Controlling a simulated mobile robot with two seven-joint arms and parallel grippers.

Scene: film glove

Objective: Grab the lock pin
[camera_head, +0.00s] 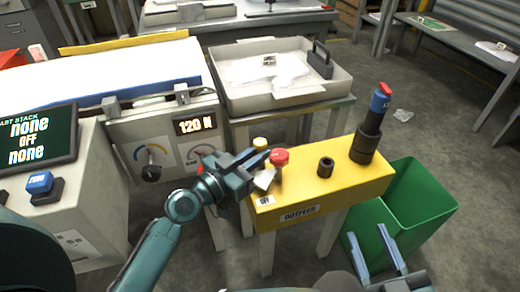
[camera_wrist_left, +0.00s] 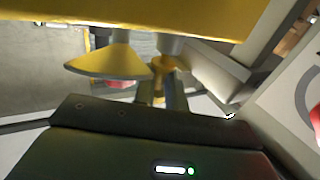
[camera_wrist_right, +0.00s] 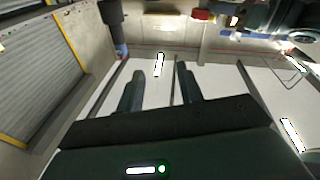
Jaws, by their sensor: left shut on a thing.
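A yellow box labelled OUTFEED (camera_head: 340,180) carries a red mushroom button (camera_head: 280,157), a short black socket and a black post (camera_head: 366,140) with a blue and red top. A small yellow knob (camera_head: 260,144), seemingly the lock pin, shows just behind my left gripper (camera_head: 256,160). In the left wrist view, my left gripper's narrow fingers (camera_wrist_left: 162,92) are closed around a slim yellow part (camera_wrist_left: 162,64) below the yellow box. My right gripper (camera_head: 376,246) is open and empty, low in front of the green bin.
A green bin (camera_head: 432,200) stands right of the yellow box. A pale tray (camera_head: 285,100) with a dark-handled tool is behind it. A machine with a 120 N display (camera_head: 194,124) and a screen (camera_head: 36,138) are at left.

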